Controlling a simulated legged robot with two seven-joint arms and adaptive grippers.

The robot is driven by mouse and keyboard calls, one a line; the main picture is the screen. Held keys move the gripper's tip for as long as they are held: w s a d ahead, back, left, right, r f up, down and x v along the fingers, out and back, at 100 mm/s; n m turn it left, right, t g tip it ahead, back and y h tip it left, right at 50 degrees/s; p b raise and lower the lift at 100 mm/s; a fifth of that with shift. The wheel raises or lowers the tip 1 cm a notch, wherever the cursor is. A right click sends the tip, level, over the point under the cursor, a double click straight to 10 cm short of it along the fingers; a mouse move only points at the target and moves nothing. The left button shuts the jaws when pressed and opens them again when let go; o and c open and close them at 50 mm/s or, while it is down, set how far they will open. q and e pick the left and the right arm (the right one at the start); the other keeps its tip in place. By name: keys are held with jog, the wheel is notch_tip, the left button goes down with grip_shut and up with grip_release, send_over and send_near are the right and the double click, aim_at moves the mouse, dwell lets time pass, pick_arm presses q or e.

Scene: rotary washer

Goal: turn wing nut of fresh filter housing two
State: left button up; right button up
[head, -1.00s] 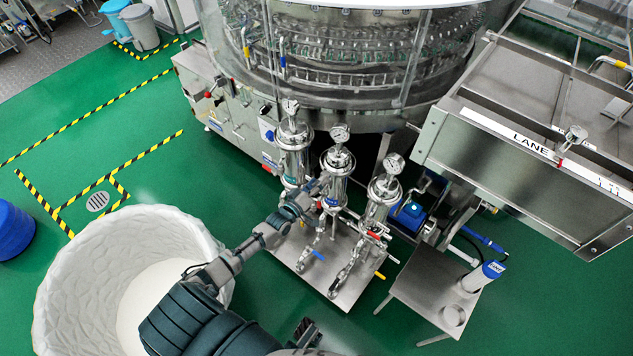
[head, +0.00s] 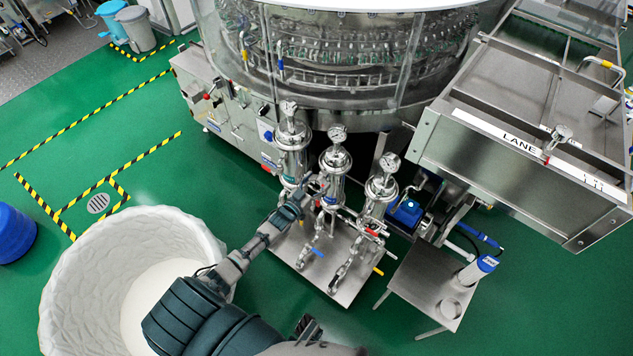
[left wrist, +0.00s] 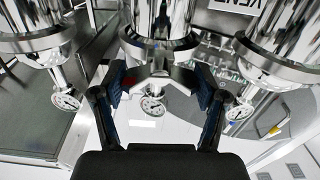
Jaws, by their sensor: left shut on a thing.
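Three upright steel filter housings stand in a row in the head view. The middle filter housing (head: 333,190) has a pressure gauge on top. The wing nut is too small to make out in the head view. A dark part of mine (head: 305,328), perhaps my right gripper, shows at the bottom edge.
The left housing (head: 290,160) and the right housing (head: 378,198) stand close on both sides. Pipes with coloured valve handles run over the steel base plate (head: 345,288). The rotary washer (head: 340,110) is behind. A white tub (head: 75,250) stands at the lower left.

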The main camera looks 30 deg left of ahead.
pick_arm(q)
jog(key=shift+s+f+m, duration=0.2)
jog(key=shift+f+m, duration=0.1)
jog(key=shift+f, duration=0.15)
pick_arm(e)
jog(key=shift+f, duration=0.25)
pick_arm(q)
jog(key=o, duration=1)
jog(key=shift+o, duration=0.8)
jog(key=shift+w, duration=0.1)
jog(key=shift+r, duration=0.2)
jog(key=shift+r, duration=0.1)
jog(key=s+a, duration=0.1)
jog(key=s, duration=1)
jog(key=shift+s, duration=0.4)
